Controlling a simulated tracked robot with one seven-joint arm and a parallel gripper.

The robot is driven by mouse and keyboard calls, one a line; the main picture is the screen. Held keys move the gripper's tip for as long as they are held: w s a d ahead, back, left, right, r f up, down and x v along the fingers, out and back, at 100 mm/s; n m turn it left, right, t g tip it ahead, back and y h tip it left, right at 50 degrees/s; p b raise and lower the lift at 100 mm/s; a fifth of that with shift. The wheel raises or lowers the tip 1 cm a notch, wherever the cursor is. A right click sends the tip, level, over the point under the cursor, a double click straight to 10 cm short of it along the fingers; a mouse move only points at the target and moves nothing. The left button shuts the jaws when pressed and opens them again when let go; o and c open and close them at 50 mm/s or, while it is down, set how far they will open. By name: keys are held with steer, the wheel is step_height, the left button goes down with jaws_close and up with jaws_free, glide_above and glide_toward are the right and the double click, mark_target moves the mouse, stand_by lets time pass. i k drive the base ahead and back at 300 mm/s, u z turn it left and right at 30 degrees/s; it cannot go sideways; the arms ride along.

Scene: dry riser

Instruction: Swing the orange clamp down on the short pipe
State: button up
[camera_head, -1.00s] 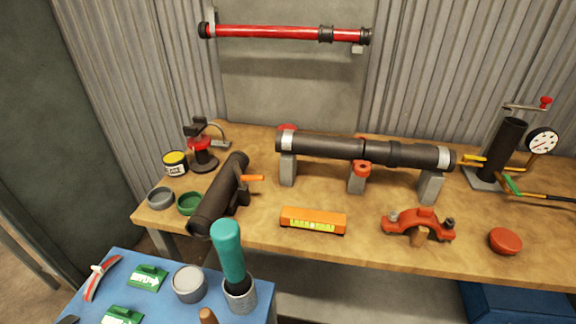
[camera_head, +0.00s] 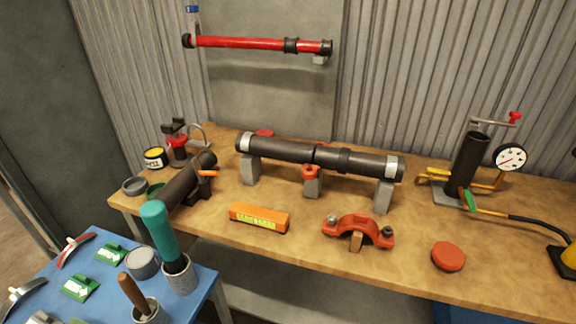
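The short pipe (camera_head: 186,184) is a thick dark pipe lying slanted at the left end of the wooden bench. Its near end is partly hidden by a teal-handled tool. The orange clamp (camera_head: 208,173) shows as a short orange handle at the pipe's right side, sticking out roughly level to the right. Its dark bracket beside the pipe is small, so I cannot tell how the clamp's jaw sits against the pipe. My gripper is not in view.
A long dark pipe (camera_head: 283,150) rests on grey blocks behind. An orange level (camera_head: 259,218) and a red coupling (camera_head: 358,230) lie in front. A blue table (camera_head: 205,284) with the teal-handled tool (camera_head: 159,231) stands at front left. A vise-like tool (camera_head: 178,143) stands behind the short pipe.

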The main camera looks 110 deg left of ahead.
mark_target(200, 174)
steer(key=z, duration=0.1)
steer(key=i, duration=1.1)
steer(key=u, duration=2.5)
steer(key=i, duration=0.2)
steer(key=u, duration=2.15)
steer(key=k, duration=0.6)
steer(key=u, duration=0.2)
steer(key=i, duration=0.95)
steer(key=u, duration=0.15)
